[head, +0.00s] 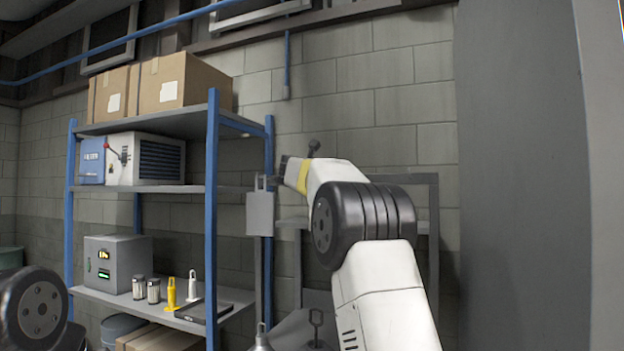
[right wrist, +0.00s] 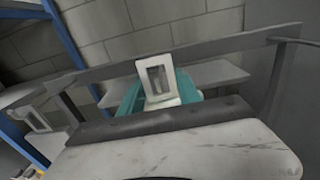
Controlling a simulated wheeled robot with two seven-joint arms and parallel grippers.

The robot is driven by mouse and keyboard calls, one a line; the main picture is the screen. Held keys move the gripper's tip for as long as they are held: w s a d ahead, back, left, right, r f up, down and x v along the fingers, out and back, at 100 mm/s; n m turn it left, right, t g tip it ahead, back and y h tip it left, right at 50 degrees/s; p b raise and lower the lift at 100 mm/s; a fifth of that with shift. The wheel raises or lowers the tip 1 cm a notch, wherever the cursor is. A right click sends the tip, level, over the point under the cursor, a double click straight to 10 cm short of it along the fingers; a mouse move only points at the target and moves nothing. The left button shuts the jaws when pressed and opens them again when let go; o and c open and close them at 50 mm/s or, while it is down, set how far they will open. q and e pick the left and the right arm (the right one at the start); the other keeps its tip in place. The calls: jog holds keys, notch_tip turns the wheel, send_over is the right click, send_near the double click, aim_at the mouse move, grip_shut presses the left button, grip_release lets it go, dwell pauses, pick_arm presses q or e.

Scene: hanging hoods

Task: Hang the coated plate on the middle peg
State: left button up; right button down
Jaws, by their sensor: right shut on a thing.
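In the right wrist view a pale rectangular loop (right wrist: 158,78) shows between teal parts at the gripper's end. The plate's body is hidden there behind the white wrist housing. I cannot pick out the middle peg clearly. My left gripper is out of view.
A grey frame (head: 434,215) stands against the block wall; its crossbar (right wrist: 220,48) spans the right wrist view. A blue-post shelf (head: 212,200) stands close on the left, with boxes and bottles.

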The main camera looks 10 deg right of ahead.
jog(key=shift+f, duration=1.3)
jog(key=c, duration=0.8)
grip_release()
jog(key=shift+o, duration=0.2)
